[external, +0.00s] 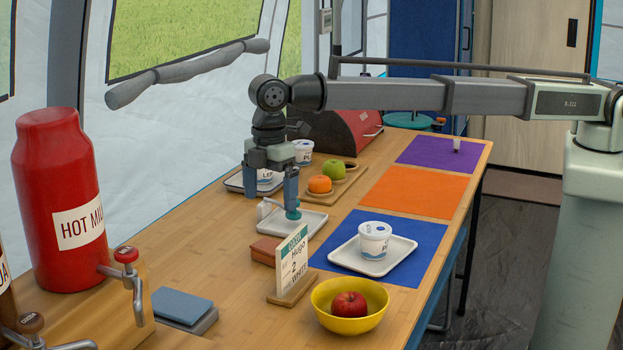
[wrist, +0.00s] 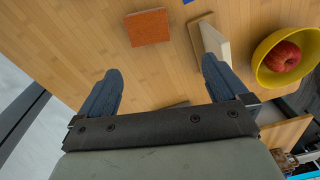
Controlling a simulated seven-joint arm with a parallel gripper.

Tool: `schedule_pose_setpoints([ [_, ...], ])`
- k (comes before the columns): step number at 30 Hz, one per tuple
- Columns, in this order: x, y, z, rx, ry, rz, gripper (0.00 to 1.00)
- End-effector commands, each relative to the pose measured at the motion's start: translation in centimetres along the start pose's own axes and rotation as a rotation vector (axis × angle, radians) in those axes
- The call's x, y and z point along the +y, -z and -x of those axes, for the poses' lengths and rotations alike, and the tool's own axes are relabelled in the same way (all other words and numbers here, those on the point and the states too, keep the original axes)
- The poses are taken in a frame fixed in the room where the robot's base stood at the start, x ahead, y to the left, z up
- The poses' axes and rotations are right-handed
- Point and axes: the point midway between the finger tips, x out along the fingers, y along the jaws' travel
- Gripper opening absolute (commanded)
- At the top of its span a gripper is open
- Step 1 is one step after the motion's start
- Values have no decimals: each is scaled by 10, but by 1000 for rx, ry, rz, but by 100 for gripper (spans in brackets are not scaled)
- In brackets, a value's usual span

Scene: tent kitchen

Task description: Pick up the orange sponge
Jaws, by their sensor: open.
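The orange sponge (external: 265,250) is a flat, brick-coloured block lying on the wooden table, left of the sign stand. In the wrist view the sponge (wrist: 147,27) lies near the top edge, beyond the fingertips and between their lines. My gripper (external: 271,198) points down above the table in the external view, with the sponge lower in that picture. Its two blue fingers are spread in the wrist view (wrist: 162,68), with nothing between them but bare table. The gripper does not touch the sponge.
The sign on its wooden stand (external: 292,280) stands close to the sponge's right. A yellow bowl (external: 349,318) holds a red apple. A white tray (external: 296,225) with a teal-based item lies behind the sponge.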

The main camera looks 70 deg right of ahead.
Motion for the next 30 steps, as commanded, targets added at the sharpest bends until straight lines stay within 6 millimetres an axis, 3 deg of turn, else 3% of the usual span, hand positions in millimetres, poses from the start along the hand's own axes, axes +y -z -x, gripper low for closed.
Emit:
schedule_pose_setpoints([
  [3,13,-10,-1,-30,-15,-4,100],
  [8,13,-12,-14,-34,-15,-3,100],
  [21,14,-13,-81,-32,-14,-3,100],
  [30,16,-15,-97,-31,-15,-3,100],
])
